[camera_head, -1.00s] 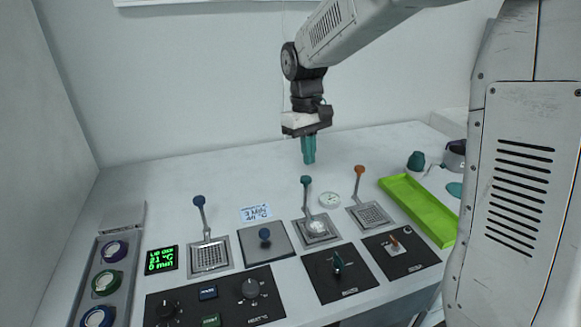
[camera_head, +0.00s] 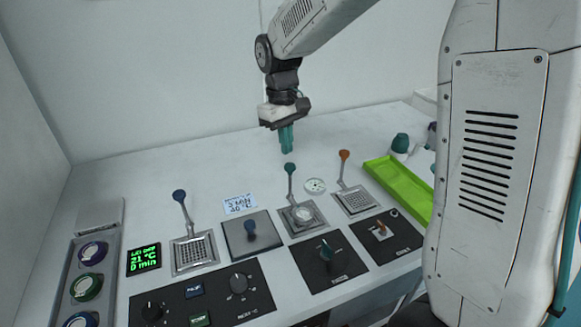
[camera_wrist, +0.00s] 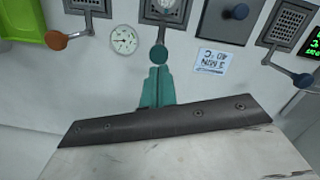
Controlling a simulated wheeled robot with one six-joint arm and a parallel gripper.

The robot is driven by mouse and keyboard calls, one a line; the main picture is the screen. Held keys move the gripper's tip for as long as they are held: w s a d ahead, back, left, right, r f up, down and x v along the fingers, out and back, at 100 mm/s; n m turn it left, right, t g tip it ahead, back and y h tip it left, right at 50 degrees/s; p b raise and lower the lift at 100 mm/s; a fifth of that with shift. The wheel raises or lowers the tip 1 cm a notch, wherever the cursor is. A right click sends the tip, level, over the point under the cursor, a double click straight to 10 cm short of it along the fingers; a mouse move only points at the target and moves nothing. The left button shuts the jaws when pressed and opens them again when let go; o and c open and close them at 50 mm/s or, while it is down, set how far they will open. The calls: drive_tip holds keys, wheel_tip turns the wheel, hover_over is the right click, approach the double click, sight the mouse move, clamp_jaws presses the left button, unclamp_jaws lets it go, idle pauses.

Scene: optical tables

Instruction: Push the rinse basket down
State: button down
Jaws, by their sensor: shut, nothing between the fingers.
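Three baskets with long knobbed handles sit in the bench; no readable label tells which is the rinse basket. The middle basket (camera_head: 311,225) has a teal knob (camera_head: 290,168) on an upright handle and holds a round, shiny item. The left basket (camera_head: 194,253) has a blue knob (camera_head: 179,195). The right basket (camera_head: 356,202) has an orange knob (camera_head: 344,155). My gripper (camera_head: 287,151) is shut and empty, its teal fingertips just behind and above the teal knob. In the wrist view the fingertips (camera_wrist: 158,70) point at the teal knob (camera_wrist: 158,54); I cannot tell if they touch.
A blue-knobbed lid (camera_head: 262,226) covers a square well between the left and middle baskets. A small round dial (camera_head: 315,185) lies near the middle handle. A green tray (camera_head: 395,187) is at right. Black control panels (camera_head: 215,297) line the front. The rear bench is clear.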

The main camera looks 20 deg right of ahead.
sight(289, 164)
drive_tip(key=shift+s+d+f, duration=0.1)
drive_tip(key=shift+s+f, duration=0.1)
drive_tip(key=shift+f, duration=1.55)
drive_tip(key=shift+f, duration=0.2)
wheel_tip(289, 164, down, 5)
drive_tip(key=shift+f, duration=0.15)
drive_tip(key=shift+w+a+r, duration=0.15)
drive_tip(key=shift+w+a, duration=0.05)
drive_tip(key=shift+w, duration=0.3)
drive_tip(key=shift+w+a+r, duration=0.15)
drive_tip(key=shift+w+r, duration=0.05)
drive_tip(key=shift+w, duration=0.25)
drive_tip(key=shift+w+a+r, duration=0.15)
drive_tip(key=shift+w+a, duration=0.05)
drive_tip(key=shift+w, duration=0.3)
drive_tip(key=shift+r, duration=0.1)
wheel_tip(289, 164, up, 8)
drive_tip(key=shift+w+a+f, duration=0.15)
drive_tip(key=shift+w+f, duration=0.05)
drive_tip(key=shift+w, duration=0.15)
